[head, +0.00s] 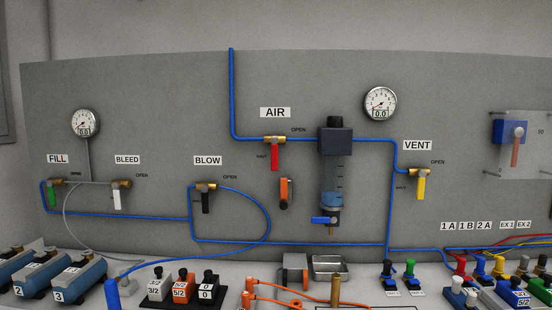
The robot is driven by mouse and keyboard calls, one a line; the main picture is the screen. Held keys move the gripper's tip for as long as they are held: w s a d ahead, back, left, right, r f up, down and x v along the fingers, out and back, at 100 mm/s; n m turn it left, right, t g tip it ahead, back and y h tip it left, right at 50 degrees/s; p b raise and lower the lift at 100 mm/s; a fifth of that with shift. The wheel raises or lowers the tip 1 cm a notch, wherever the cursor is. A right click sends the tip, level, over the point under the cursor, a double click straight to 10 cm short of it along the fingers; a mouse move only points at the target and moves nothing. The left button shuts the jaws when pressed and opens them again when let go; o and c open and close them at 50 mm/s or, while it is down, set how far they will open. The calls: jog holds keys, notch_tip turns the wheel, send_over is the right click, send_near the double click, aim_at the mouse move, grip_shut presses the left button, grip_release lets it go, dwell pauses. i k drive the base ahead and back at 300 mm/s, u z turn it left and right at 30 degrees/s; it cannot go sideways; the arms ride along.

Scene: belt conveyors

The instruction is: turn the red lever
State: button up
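The red lever (275,157) hangs straight down from a brass valve (274,140) under the AIR label (275,112) on the grey panel. The word OPEN is printed to the upper right of this valve, and a small word, likely SHUT, is at the lower left beside the lever. A blue tube enters the valve from the left and leads right toward the filter unit. My gripper is not in view.
An orange-handled piece (285,193) is on the panel just below the red lever. A filter unit (334,180) stands out close on the right. Other valves have green, white, black and yellow levers. Below is a bench with blocks, cables and a metal tray (331,275).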

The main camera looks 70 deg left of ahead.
aim_at(274, 140)
jog(key=u, duration=2.65)
